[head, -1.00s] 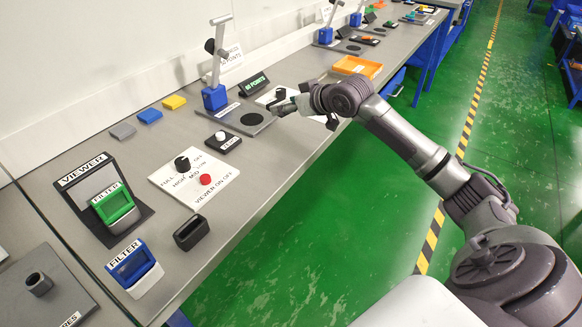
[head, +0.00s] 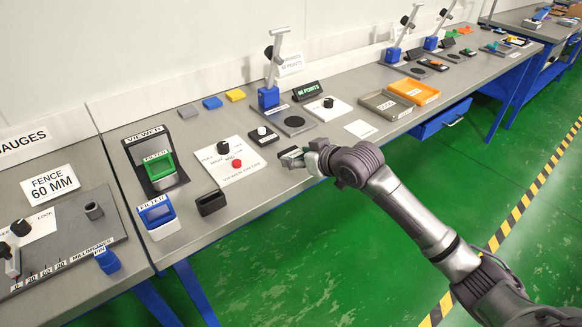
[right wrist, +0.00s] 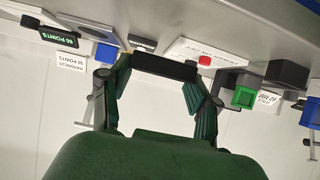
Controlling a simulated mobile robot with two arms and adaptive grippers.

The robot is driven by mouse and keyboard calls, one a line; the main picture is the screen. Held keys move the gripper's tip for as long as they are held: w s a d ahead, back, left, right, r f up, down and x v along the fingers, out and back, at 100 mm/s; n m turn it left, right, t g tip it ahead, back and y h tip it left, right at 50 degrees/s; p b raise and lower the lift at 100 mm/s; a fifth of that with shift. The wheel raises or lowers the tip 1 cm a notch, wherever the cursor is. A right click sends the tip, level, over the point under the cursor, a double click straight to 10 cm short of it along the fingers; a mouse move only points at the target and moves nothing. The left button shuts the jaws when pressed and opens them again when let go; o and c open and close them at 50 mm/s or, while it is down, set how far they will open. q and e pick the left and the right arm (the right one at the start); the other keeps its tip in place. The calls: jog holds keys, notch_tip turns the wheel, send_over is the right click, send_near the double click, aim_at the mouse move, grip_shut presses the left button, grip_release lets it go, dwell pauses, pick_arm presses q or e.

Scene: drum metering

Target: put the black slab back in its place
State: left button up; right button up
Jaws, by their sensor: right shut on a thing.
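My right gripper (head: 291,158) is over the front part of the bench, to the right of the white knob panel. In the right wrist view my right gripper (right wrist: 157,85) is shut on the black slab (right wrist: 165,67), a dark bar lying across between its two fingers. In the head view the slab is small and hard to tell from the dark fingers. My left gripper is in neither view.
The white panel (head: 211,172) has a black knob and a red button. A viewer (head: 147,150), a black holder (head: 211,202), a grey tray (head: 371,102) and an orange tray (head: 416,86) stand on the bench.

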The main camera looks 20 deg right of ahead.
aim_at(291, 175)
jog(key=x, duration=0.4)
jog(key=shift+f, duration=2)
jog(key=o, duration=1.3)
jog(key=shift+d+f, duration=0.1)
jog(key=shift+f, duration=0.05)
jog(key=v, duration=1.2)
jog(key=shift+s, duration=0.1)
